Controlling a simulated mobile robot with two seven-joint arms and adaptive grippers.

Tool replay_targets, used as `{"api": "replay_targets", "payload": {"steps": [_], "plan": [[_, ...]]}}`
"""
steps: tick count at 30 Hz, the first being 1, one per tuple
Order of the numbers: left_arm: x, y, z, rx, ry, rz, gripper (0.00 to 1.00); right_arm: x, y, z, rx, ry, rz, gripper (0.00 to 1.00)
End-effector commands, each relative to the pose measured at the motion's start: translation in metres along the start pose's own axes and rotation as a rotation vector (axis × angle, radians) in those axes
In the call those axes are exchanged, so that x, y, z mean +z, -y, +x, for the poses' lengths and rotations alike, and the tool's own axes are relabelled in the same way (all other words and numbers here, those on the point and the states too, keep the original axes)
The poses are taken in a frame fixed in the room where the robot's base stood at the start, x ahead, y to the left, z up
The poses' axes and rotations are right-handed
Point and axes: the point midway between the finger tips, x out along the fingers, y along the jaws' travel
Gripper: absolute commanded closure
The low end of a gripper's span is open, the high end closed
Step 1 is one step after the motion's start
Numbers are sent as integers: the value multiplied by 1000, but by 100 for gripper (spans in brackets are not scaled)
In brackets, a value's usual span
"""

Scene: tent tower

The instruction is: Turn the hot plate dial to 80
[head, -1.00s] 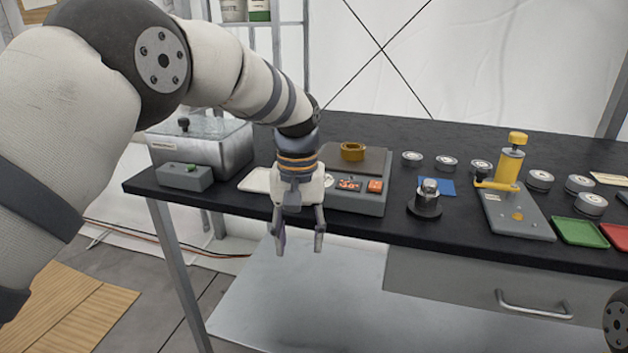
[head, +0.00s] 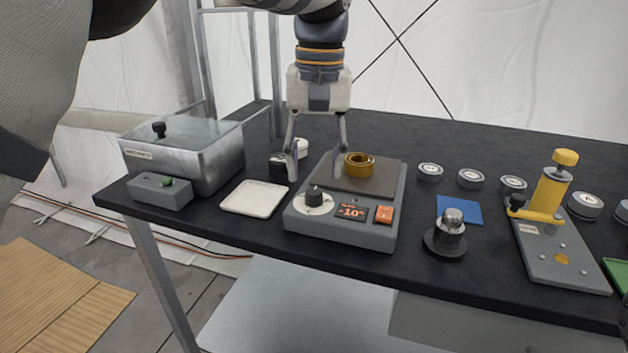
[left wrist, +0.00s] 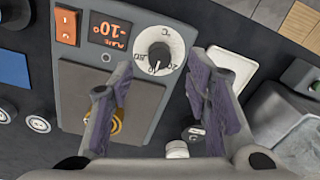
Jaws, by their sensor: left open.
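The grey hot plate (head: 340,234) stands near the front edge of the black table. Its black dial (head: 314,196) sits on a white marked disc at the front left; the dial also shows in the left wrist view (left wrist: 159,54). The lit display (head: 351,212) reads about -10°. An orange switch (head: 384,214) is right of it. A brass ring (head: 359,165) lies on the dark heating surface. My left gripper (head: 315,172) is open and empty above the plate's back left, its fingers apart, pointing down and not touching the dial. My right gripper is not in view.
A white tray (head: 255,198) lies just left of the hot plate. A metal bath with a lid (head: 196,160) and a grey box with a green button (head: 160,191) stand farther left. A black-based metal piece (head: 446,238) and a yellow press (head: 548,215) stand right.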

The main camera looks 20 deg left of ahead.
Motion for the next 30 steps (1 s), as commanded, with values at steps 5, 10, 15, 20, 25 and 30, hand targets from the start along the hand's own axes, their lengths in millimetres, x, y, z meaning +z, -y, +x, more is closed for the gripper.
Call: {"api": "replay_targets", "payload": {"steps": [5, 10, 15, 20, 25, 30], "plan": [[0, 0, 32, -1, -1, 1, 56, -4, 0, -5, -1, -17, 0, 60], [0, 0, 46, -1, 0, 1, 56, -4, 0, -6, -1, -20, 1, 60], [0, 0, 46, -1, 0, 1, 56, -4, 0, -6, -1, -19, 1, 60], [0, 0, 46, 0, 0, 1, 81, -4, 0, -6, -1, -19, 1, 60], [0, 0, 46, -1, 0, 1, 100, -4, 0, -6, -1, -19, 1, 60], [0, 0, 46, -1, -1, 10, 100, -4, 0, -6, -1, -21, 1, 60]]}}
